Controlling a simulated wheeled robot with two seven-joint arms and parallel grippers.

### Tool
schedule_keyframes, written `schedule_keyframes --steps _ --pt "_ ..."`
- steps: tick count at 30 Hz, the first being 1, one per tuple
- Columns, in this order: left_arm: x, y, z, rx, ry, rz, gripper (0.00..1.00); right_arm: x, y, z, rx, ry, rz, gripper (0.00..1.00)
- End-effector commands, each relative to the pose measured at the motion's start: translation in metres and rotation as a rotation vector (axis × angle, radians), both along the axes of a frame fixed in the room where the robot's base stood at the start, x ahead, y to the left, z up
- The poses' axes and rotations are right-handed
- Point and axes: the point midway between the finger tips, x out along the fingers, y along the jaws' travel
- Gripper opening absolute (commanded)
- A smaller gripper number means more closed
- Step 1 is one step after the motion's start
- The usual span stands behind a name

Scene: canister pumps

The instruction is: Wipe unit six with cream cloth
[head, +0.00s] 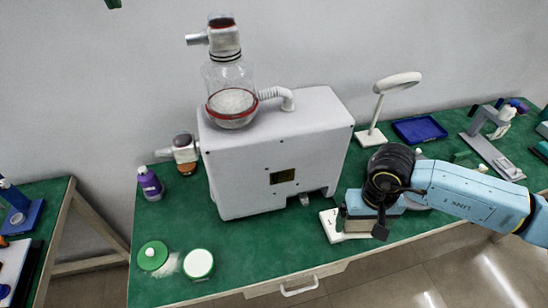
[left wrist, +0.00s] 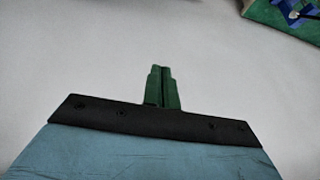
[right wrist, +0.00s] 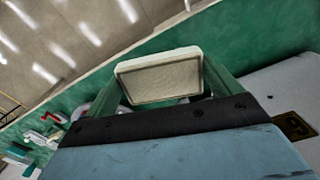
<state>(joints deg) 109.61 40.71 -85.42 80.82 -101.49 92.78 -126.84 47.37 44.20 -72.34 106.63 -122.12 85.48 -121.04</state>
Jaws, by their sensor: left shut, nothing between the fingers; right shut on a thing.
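A large white pump unit (head: 275,150) stands on the green bench, with a glass jar of white powder (head: 232,100) on top and a small dark-yellow plate on its front. My right gripper (head: 372,222) is low at the unit's front right corner. In the right wrist view, its green fingers (right wrist: 165,82) are shut on a cream, pad-like cloth (right wrist: 160,75) with a woven face. Whether the cloth touches anything is hidden. My left gripper (head: 113,3) shows only its tip at the top left; its fingers (left wrist: 163,86) are shut and empty.
A white plate with a dark mark (head: 332,226) lies under my right gripper. A white lamp (head: 371,137) and blue tray (head: 419,129) are behind. The front middle of the bench is clear.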

Motion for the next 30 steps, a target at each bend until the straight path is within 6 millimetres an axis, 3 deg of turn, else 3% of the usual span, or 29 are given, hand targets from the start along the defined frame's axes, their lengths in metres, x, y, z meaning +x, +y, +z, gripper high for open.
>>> schedule_keyframes --steps 30 --pt "0.0 0.0 -0.019 0.0 -0.001 0.0 0.0 0.0 0.0 -0.008 0.0 0.0 0.0 0.72"
